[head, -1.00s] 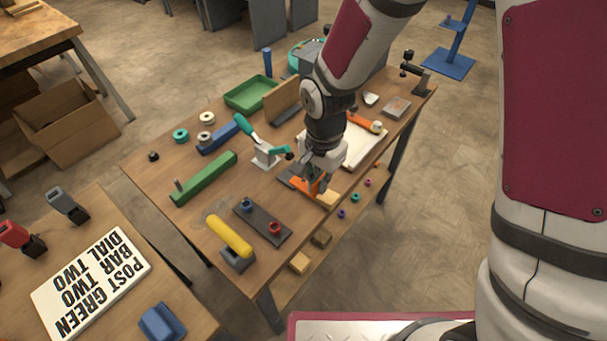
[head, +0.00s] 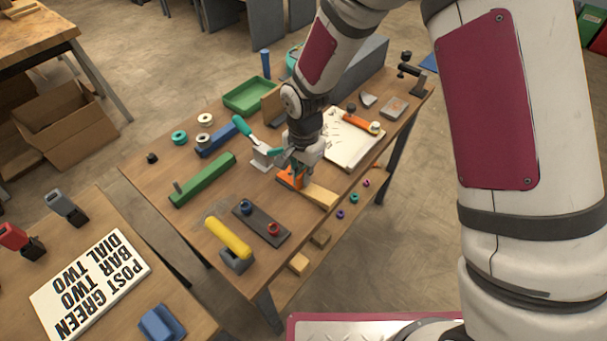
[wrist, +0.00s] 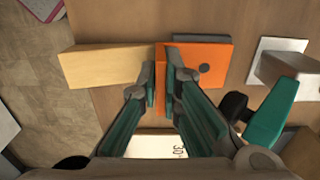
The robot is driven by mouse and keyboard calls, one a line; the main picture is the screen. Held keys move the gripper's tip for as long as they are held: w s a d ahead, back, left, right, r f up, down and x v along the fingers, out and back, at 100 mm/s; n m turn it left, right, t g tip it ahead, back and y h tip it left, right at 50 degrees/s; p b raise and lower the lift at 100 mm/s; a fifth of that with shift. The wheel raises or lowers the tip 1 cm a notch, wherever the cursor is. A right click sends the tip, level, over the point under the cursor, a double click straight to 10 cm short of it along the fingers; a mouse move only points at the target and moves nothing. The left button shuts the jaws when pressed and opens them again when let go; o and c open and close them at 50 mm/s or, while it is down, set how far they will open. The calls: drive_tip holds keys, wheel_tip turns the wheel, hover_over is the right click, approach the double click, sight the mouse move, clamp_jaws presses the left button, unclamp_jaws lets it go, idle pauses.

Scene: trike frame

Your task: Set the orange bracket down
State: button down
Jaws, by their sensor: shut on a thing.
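The orange bracket (head: 284,179) is at my gripper (head: 298,174), over the right part of the wooden table (head: 190,222). In the wrist view my gripper (wrist: 161,88) is shut on the upright flange of the bracket (wrist: 210,60), one finger on each side. The bracket's flat part, with a dark round spot, extends to the right. A dark grey plate (wrist: 200,38) shows past its far edge, mostly covered. I cannot tell whether the bracket touches the plate or the table.
A pale wooden block (head: 320,195) lies close beside the bracket, left of it in the wrist view (wrist: 105,68). A toggle clamp with a teal handle (head: 244,127) stands close on the other side. A white board (head: 350,145) lies behind.

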drive_tip(key=shift+f, duration=0.1)
drive_tip(key=c, duration=1.8)
unclamp_jaws()
wheel_tip(320, 180, up, 12)
drive_tip(key=shift+r, duration=0.1)
drive_tip(key=shift+d, duration=0.1)
drive_tip(key=s+d+r+n+t, duration=0.1)
drive_tip(key=s+d+r+n, duration=0.1)
drive_tip(key=s+d+r, duration=0.4)
drive_tip(key=s+d+r+n+t, duration=0.1)
drive_tip(key=s+d+r+n, duration=0.15)
drive_tip(key=d+r, duration=0.55)
drive_tip(key=s+d+r+n, duration=0.1)
drive_tip(key=s+d, duration=0.1)
drive_tip(key=s, duration=0.2)
drive_tip(key=s+d+r+n+t, duration=0.1)
drive_tip(key=s+d+r, duration=0.1)
drive_tip(key=s, duration=0.3)
drive_tip(key=s+d+r+n+t, duration=0.1)
drive_tip(key=s+d, duration=0.1)
drive_tip(key=s, duration=0.3)
drive_tip(key=shift+d+r, duration=0.1)
drive_tip(key=shift+r, duration=0.2)
